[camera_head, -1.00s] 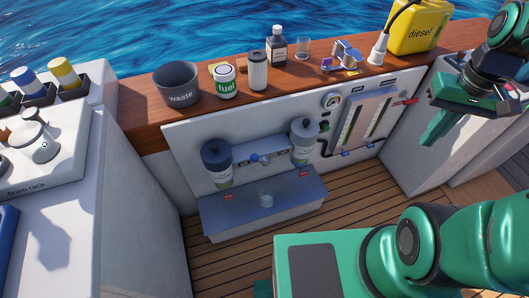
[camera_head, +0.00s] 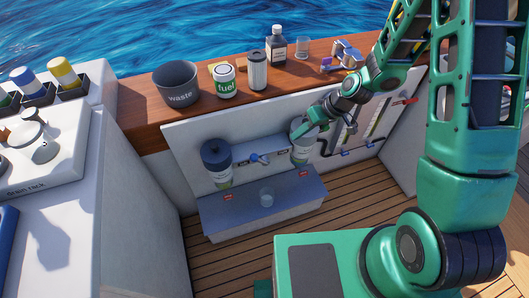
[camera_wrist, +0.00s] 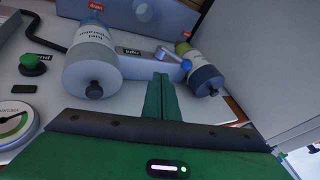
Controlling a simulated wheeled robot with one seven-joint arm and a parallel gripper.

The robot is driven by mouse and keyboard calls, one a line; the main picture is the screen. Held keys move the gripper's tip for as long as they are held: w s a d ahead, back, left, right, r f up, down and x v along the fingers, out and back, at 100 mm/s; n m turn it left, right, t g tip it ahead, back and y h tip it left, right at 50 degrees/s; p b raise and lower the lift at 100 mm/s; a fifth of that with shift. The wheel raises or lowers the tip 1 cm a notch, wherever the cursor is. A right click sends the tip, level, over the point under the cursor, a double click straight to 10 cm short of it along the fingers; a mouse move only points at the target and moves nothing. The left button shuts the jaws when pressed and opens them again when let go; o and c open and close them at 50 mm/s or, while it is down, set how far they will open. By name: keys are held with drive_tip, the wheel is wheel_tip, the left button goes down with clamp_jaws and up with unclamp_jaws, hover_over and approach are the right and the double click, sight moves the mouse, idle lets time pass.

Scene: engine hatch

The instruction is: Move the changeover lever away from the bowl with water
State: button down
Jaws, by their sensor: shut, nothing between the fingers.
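The blue changeover lever (camera_head: 259,158) sits on the panel between two filter units in the head view; the wrist view shows a blue-grey bar (camera_wrist: 172,55) there, perhaps the lever. The left filter (camera_head: 217,164) has a dark top; the right filter (camera_head: 301,155) is partly hidden by my gripper. The wrist view shows a nearer filter (camera_wrist: 91,58) and a farther one (camera_wrist: 203,75). Which bowl holds water I cannot tell.
A gauge (camera_wrist: 14,128) and green button (camera_wrist: 33,65) are near my gripper.

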wheel_tip(320, 180, down, 2)
drive_tip(key=a, duration=0.3)
hover_over(265, 163)
drive_tip(key=shift+y, duration=0.3)
drive_tip(key=shift+f, duration=4.25)
